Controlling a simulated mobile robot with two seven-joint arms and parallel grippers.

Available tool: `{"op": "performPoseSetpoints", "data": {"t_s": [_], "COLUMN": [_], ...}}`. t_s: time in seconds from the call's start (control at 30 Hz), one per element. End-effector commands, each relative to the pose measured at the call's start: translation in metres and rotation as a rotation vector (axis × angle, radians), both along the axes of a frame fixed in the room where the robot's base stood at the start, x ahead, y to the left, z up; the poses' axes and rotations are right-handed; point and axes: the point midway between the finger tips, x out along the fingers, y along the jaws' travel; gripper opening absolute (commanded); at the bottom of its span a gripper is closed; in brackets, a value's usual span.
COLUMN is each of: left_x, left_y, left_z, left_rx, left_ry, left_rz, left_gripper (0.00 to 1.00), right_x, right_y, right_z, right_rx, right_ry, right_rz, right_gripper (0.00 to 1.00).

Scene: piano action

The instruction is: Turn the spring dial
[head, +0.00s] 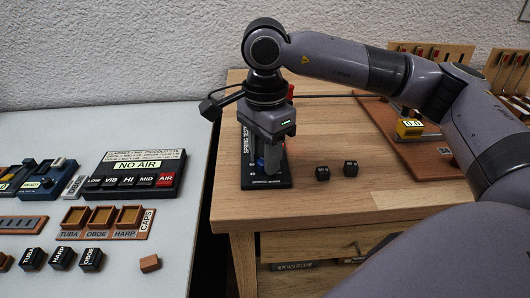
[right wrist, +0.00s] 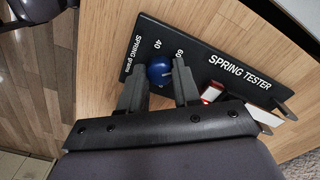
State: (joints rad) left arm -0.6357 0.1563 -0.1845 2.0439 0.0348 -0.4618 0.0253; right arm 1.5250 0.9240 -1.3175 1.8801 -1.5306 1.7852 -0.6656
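The spring tester (head: 272,184) is a black plate on the wooden bench in the head view, largely hidden behind my right gripper (head: 270,160). In the right wrist view the tester (right wrist: 205,52) shows white lettering with the marks 40 and 60. Its blue dial (right wrist: 160,70) is round and sits near those marks. My right gripper (right wrist: 159,82) is pointed down at the dial, with one finger on each side of it. The fingers stand apart, and I cannot tell whether they touch the dial.
Two small black blocks (head: 336,170) lie right of the tester. A yellow block (head: 410,128) stands on a brown board further right. In the right wrist view a red and white part (right wrist: 212,94) lies by the tester. The left table holds a NO AIR panel (head: 136,176) and small trays.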

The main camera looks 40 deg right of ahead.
Motion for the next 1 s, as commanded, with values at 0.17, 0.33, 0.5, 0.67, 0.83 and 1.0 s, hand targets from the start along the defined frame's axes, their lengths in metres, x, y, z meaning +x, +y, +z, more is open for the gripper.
{"op": "performPoseSetpoints", "data": {"t_s": [0.17,0.33,0.5,0.67,0.83,1.0], "left_x": [0.0003,0.0004,0.0004,0.0004,0.0003,0.0], "left_y": [-0.0009,-0.0019,-0.0021,-0.0019,-0.0018,-0.0008], "left_z": [0.0,-0.0032,-0.0066,-0.0073,-0.0071,-0.0074], "left_rx": [-0.004,-0.008,-0.009,-0.008,-0.007,-0.004], "left_ry": [0.0,0.0,0.001,0.001,0.002,0.002], "left_rz": [0.003,0.006,0.007,0.007,0.007,0.004], "left_gripper": [0.57,0.57,0.57,0.57,0.57,0.57], "right_x": [0.0,0.0,0.0001,0.0002,0.0003,0.0003], "right_y": [-0.0001,0.0001,-0.0001,-0.0001,-0.0001,-0.0001], "right_z": [0.0002,-0.0009,-0.0007,0.0004,0.0008,0.0008], "right_rx": [0.0,0.0,-0.001,-0.001,-0.001,-0.001], "right_ry": [0.0,0.001,0.001,0.0,-0.001,-0.001], "right_rz": [-0.001,-0.062,-0.178,-0.227,-0.229,-0.228], "right_gripper": [0.01,0.01,0.01,0.01,0.01,0.57]}}
